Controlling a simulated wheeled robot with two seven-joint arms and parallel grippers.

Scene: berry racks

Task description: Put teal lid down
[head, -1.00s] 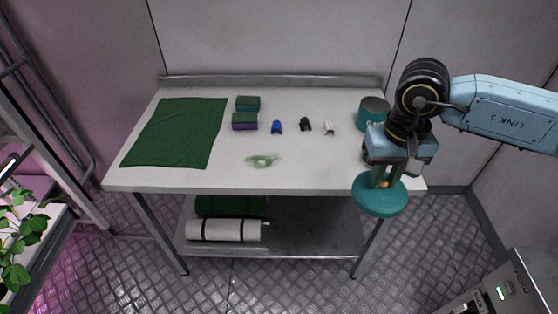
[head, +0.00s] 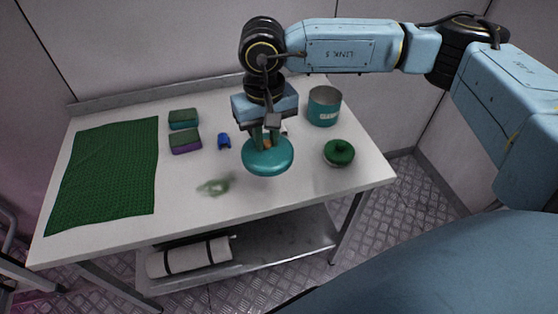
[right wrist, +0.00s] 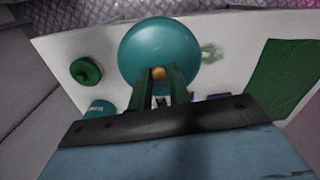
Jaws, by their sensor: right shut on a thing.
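The teal lid (head: 267,158) is a round disc with a small orange-brown knob. My right gripper (head: 266,143) is shut on the knob and holds the lid above the front middle of the white table (head: 250,203). In the right wrist view the lid (right wrist: 160,48) shows beyond the fingers (right wrist: 160,75), which close on the knob. The gap between lid and table is hard to judge. The open teal canister (head: 324,108) stands at the table's back right. My left gripper is not in view.
A round dark green object (head: 338,152) lies near the right edge. A green mat (head: 105,172) covers the left side. Two sponges (head: 185,141) and a blue clip (head: 224,141) lie behind a green smear (head: 216,186). Table front centre-right is clear.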

